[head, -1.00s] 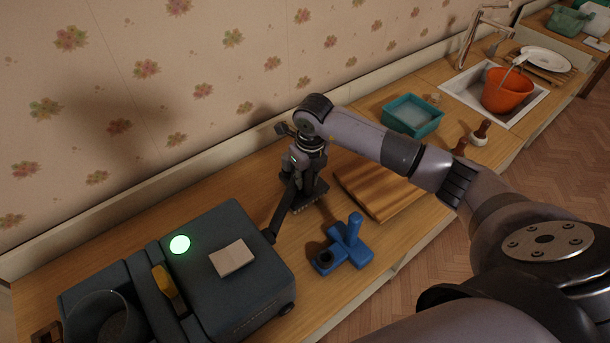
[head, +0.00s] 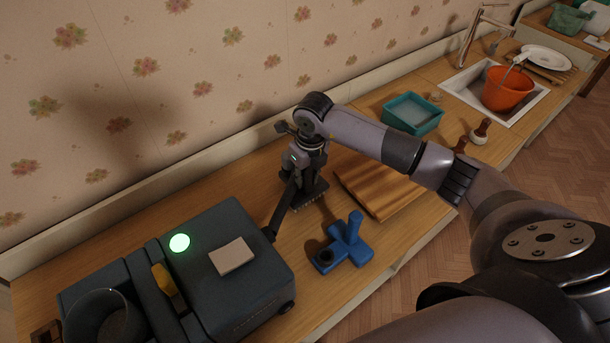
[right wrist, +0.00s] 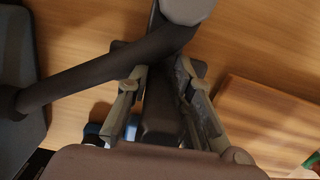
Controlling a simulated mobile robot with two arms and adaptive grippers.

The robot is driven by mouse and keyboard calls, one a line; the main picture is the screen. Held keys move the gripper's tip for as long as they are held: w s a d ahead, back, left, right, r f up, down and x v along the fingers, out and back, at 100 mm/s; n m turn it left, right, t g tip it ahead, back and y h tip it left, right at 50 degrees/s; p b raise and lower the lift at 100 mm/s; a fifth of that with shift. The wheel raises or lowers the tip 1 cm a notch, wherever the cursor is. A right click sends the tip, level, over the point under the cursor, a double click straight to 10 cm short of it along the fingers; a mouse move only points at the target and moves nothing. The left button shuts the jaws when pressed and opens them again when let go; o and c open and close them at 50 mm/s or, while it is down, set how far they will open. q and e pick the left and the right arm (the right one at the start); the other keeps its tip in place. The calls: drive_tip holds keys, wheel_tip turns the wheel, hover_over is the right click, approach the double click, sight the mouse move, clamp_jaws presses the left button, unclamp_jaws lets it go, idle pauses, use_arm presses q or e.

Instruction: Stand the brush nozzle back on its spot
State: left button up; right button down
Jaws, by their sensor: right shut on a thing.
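The brush nozzle (head: 312,193) is a dark piece with a wide bristled foot. My right gripper (head: 305,160) is shut on it from above and holds it roughly upright, bristles down, at the back of the wooden counter. I cannot tell whether the foot touches the counter. In the right wrist view the nozzle's dark neck (right wrist: 163,110) sits between the two fingers of my right gripper (right wrist: 165,95), with parts of its foot showing either side. No marked spot for it is clear to see. My left gripper is not in view.
A dark grey machine (head: 225,215) with a green light stands at left; a dark tube (head: 283,210) runs from it towards the nozzle. A blue fitting (head: 345,245) lies in front, a wooden board (head: 375,190) to the right. A teal tub (head: 410,112) and sink are farther right.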

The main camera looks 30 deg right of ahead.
drive_tip(key=shift+f+b, duration=0.85)
drive_tip(key=shift+f, duration=0.15)
drive_tip(key=c, duration=1.3)
unclamp_jaws()
drive_tip(key=shift+c, duration=0.2)
drive_tip(key=shift+s+d+r+p, duration=0.1)
drive_tip(key=shift+s+r+p, duration=0.1)
drive_tip(key=shift+r+p, duration=0.95)
drive_tip(key=shift+s+a+r+p, duration=0.15)
drive_tip(key=shift+r+p, duration=0.55)
drive_tip(key=shift+r, duration=0.85)
drive_tip(key=shift+s+d+r+p, duration=0.2)
drive_tip(key=shift+r+p, duration=0.7)
drive_tip(key=shift+r, duration=0.45)
